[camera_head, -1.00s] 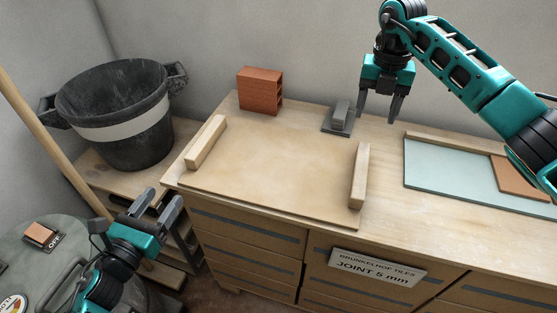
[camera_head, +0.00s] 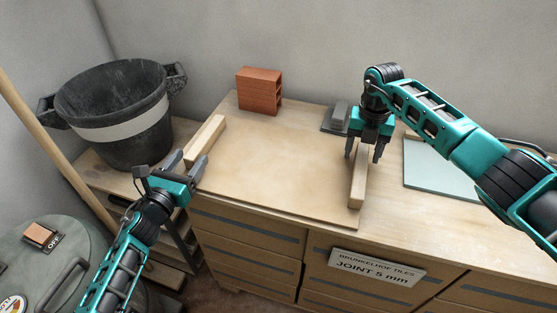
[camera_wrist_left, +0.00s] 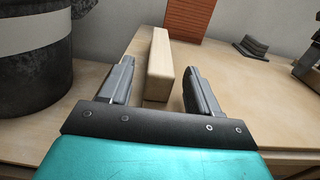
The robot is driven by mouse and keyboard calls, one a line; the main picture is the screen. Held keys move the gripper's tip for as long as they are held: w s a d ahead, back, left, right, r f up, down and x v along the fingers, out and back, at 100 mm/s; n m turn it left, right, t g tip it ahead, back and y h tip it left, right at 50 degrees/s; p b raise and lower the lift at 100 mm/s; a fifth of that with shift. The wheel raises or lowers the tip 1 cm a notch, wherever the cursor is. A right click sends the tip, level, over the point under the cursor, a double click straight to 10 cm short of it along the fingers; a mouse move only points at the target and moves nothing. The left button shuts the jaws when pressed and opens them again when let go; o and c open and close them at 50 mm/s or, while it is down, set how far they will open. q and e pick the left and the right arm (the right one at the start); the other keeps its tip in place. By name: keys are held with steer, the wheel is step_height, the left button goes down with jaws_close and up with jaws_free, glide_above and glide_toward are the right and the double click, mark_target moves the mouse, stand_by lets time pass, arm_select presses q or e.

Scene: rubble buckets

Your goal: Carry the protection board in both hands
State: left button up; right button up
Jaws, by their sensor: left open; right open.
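The protection board (camera_head: 270,170) is a flat tan sheet lying on the workbench. A pale wooden bar stands along each end: the left bar (camera_head: 206,141) and the right bar (camera_head: 357,186). My left gripper (camera_head: 186,163) is open just short of the left bar's near end. In the left wrist view the left bar (camera_wrist_left: 158,65) lies ahead between the open fingers (camera_wrist_left: 156,92), seemingly untouched. My right gripper (camera_head: 364,152) is open, pointing down over the right bar, its fingers on either side of the bar's far part. I cannot tell whether they touch it.
A red brick (camera_head: 259,91) stands behind the board, with a grey tool (camera_head: 338,117) beside my right gripper. A black bucket (camera_head: 114,115) stands at the left. A pale green panel (camera_head: 437,170) lies at the right. A "JOINT 5 mm" sign (camera_head: 377,268) is on the drawer front.

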arm_select(q)
steer(key=shift+w+d, duration=0.1)
steer(key=shift+w, duration=0.15)
arm_select(e)
steer(key=shift+f, duration=0.3)
arm_select(q)
steer(key=shift+c, duration=0.2)
arm_select(e)
steer(key=shift+c, duration=0.2)
arm_select(q)
jaws_close()
arm_select(e)
jaws_close()
steer(key=shift+r, duration=0.1)
stand_by(0.3)
